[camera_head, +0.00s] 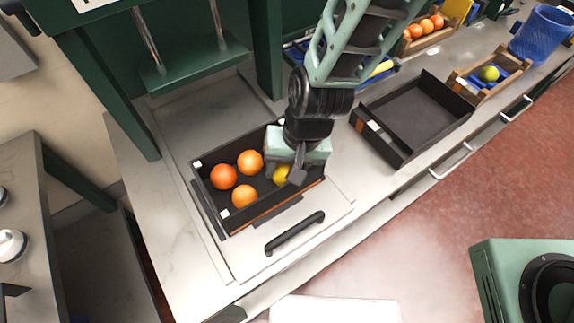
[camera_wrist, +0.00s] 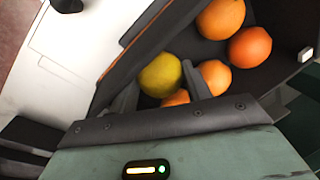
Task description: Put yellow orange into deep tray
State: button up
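The yellow orange (camera_head: 281,174) lies in a black tray (camera_head: 212,213) with several orange-coloured oranges (camera_head: 249,161). My gripper (camera_head: 292,172) is over the right end of this tray and hides part of the yellow orange. In the wrist view, the yellow orange (camera_wrist: 160,74) sits between my two spread fingertips (camera_wrist: 160,76); whether they touch it is unclear. Other oranges lie close by, one partly hidden low between the fingers (camera_wrist: 175,98) and one beside the right finger (camera_wrist: 213,75). An empty black tray (camera_head: 436,137) with raised walls stands to the right on the counter.
Behind are crates with oranges (camera_head: 427,25) and a green fruit (camera_head: 489,73), and a blue basket (camera_head: 541,35). A green post (camera_head: 262,45) and rack stand behind the fruit tray. A black handle (camera_head: 295,232) lies in front. Counter between the two trays is clear.

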jog(key=o, duration=0.4)
jog(key=shift+o, duration=0.2)
jog(key=shift+f, duration=0.1)
jog(key=shift+d, duration=0.2)
jog(key=shift+p+v, duration=0.7)
jog(key=shift+v, duration=0.05)
jog(key=r+p, duration=0.4)
jog(key=r, duration=0.1)
jog(key=r+p, duration=0.2)
jog(key=shift+a+r+p, duration=0.3)
jog(key=shift+r+p, duration=0.1)
jog(key=s+d+r+n+h+b, duration=0.1)
jog(key=s+d+r+n+b, duration=0.2)
jog(key=d, duration=0.5)
jog(key=s+d+r+n+h+b, duration=0.1)
jog(key=s+d+r+n+b, duration=0.2)
jog(key=s+d+b, duration=0.3)
jog(key=shift+d+r+b, duration=0.2)
jog(key=shift+d+b, duration=1)
